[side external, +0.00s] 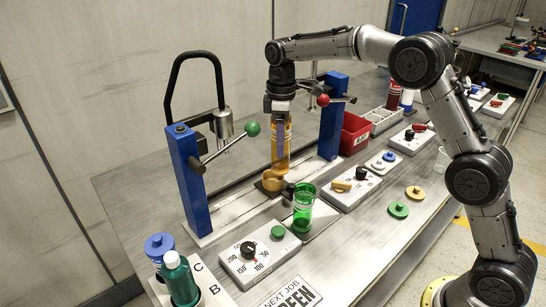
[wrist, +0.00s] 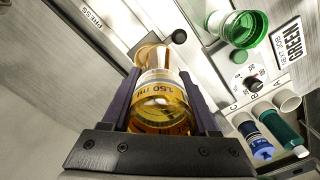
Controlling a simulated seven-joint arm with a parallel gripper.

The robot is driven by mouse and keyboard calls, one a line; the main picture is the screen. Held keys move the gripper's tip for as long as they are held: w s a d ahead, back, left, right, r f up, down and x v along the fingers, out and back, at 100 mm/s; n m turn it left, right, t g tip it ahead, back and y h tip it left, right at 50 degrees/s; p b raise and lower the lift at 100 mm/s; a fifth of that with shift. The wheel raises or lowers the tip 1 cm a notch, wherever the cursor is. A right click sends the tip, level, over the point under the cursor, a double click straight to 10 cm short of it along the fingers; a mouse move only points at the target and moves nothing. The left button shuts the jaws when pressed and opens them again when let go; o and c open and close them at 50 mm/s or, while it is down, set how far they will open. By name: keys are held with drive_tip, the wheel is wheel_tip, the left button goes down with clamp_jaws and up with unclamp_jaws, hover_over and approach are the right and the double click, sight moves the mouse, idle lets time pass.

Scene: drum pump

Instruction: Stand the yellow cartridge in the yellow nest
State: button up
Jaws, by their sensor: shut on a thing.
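The yellow cartridge (side external: 281,145) is a clear amber cylinder held upright between the blue posts; it fills the middle of the wrist view (wrist: 160,100). My gripper (side external: 280,108) is shut around its upper part; both dark fingers (wrist: 165,98) flank it. The yellow nest (side external: 270,184) is a low yellow-tan ring on the bench right below the cartridge. It shows partly behind the cartridge in the wrist view (wrist: 144,54). The cartridge's lower end overlaps the nest's back-right rim in the side view. I cannot tell whether they touch.
A green cartridge (side external: 303,212) stands just right of the nest. Blue posts (side external: 187,180) with levers flank the work, the left lever ending in a green ball (side external: 253,129). A dial panel (side external: 258,256) and a rack with bottles (side external: 180,280) are in front. A red bin (side external: 354,133) stands behind right.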

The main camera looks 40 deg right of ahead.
sight(273, 157)
drive_tip(key=w+f, duration=0.3)
drive_tip(key=shift+f, duration=0.25)
drive_tip(key=shift+s+f, duration=0.1)
drive_tip(key=shift+f, duration=1.35)
drive_tip(key=shift+f, duration=0.1)
drive_tip(key=o, duration=1.3)
drive_tip(key=shift+o, duration=0.2)
wheel_tip(273, 157, up, 12)
drive_tip(key=shift+r, duration=0.25)
